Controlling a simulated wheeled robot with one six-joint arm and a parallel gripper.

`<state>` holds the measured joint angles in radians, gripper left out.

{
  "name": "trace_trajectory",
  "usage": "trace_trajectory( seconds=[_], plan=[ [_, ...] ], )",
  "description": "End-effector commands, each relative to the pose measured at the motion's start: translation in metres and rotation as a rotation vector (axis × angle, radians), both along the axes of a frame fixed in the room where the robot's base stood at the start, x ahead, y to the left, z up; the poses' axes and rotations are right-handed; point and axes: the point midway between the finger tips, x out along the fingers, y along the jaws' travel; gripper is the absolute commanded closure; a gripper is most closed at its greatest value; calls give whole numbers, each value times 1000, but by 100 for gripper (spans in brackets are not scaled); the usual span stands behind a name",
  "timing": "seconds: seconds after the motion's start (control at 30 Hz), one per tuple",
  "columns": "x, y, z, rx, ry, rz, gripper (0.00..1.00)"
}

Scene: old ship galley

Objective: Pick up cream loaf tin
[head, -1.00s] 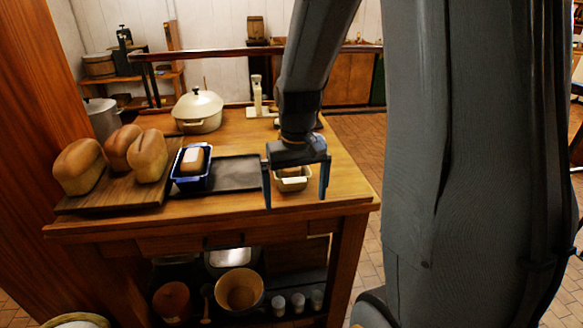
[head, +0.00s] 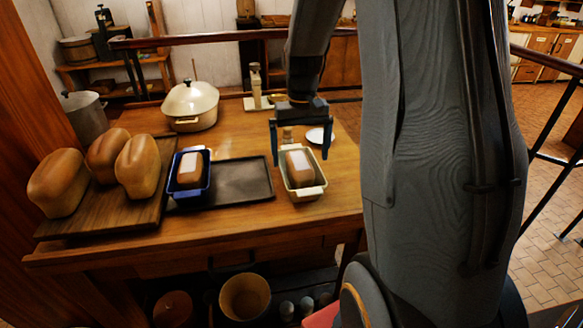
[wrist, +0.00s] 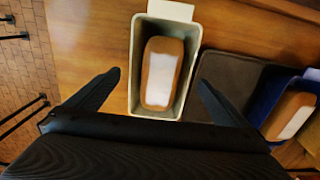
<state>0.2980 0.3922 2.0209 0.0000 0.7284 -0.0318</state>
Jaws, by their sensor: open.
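The cream loaf tin (head: 312,190) stands on the wooden table near its front right edge, with a brown loaf (head: 299,168) with a pale top inside it. In the wrist view the tin (wrist: 186,100) lies ahead of my gripper, its end handle toward the top of the picture. My gripper (head: 301,154) is open and empty. In the head view its fingers hang over the far end of the tin. In the wrist view the fingertips (wrist: 158,80) are spread to either side of the tin, apart from it. I cannot tell their exact height above it.
A dark tray (head: 238,182) lies left of the tin, with a blue loaf tin (head: 189,190) beside it. A board (head: 105,220) with several loaves is at far left. A lidded pot (head: 191,103), a scale-like stand (head: 256,88) and a white saucer (head: 320,135) stand behind.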

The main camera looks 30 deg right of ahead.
Motion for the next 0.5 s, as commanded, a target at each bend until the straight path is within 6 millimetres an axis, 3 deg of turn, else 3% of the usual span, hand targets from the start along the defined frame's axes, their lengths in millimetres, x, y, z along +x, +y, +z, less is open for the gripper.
trace_trajectory(
  seconds=[0.5],
  plan=[
    [-2,0,-43,1,4,0,0]
  ],
)
